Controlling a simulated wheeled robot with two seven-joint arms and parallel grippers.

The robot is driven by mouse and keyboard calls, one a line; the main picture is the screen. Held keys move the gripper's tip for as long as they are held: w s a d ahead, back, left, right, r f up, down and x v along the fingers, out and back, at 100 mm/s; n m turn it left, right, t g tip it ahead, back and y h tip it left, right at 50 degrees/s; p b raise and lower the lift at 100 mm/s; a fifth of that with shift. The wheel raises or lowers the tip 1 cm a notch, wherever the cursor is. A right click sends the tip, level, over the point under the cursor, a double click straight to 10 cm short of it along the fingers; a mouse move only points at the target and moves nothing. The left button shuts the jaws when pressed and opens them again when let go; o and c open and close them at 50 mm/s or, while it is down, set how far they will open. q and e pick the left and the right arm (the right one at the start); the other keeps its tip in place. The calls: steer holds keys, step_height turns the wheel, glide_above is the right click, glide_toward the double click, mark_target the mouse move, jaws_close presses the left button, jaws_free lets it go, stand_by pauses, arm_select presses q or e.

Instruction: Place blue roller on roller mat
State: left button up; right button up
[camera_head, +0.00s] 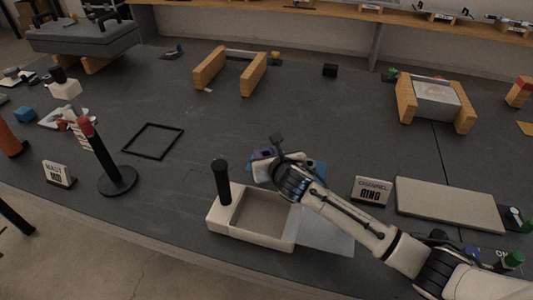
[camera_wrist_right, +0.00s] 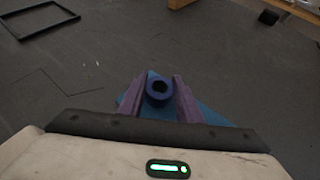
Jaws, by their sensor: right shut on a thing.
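The blue roller (camera_wrist_right: 158,89) shows in the right wrist view as a dark blue cylinder with a hole, seen end-on. My right gripper (camera_wrist_right: 158,92) is shut on it, with a purple finger at each side. In the head view my right gripper (camera_head: 264,156) is over the table, just behind the beige tray. A lighter blue flat patch (camera_wrist_right: 214,112), which looks like the roller mat, lies below the fingers and is mostly hidden by my gripper. I cannot tell whether the roller touches it. My left gripper is in neither view.
A beige tray (camera_head: 228,225) with a black-handled post (camera_head: 221,180) stands in front of my right gripper. A "CHANNEL RING" sign (camera_head: 371,190) and a beige slab (camera_head: 450,204) are to the right. A black square frame (camera_head: 153,141) lies to the left.

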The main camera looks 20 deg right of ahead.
steer(key=o, duration=0.6)
steer(key=shift+f, duration=0.15)
steer(key=o, duration=0.5)
steer(key=shift+s+r, duration=0.1)
steer(key=shift+r, duration=0.2)
steer(key=p+v, duration=0.1)
steer(key=v, duration=1)
steer(key=shift+s+r+p, duration=0.15)
steer(key=shift+s+p, duration=0.2)
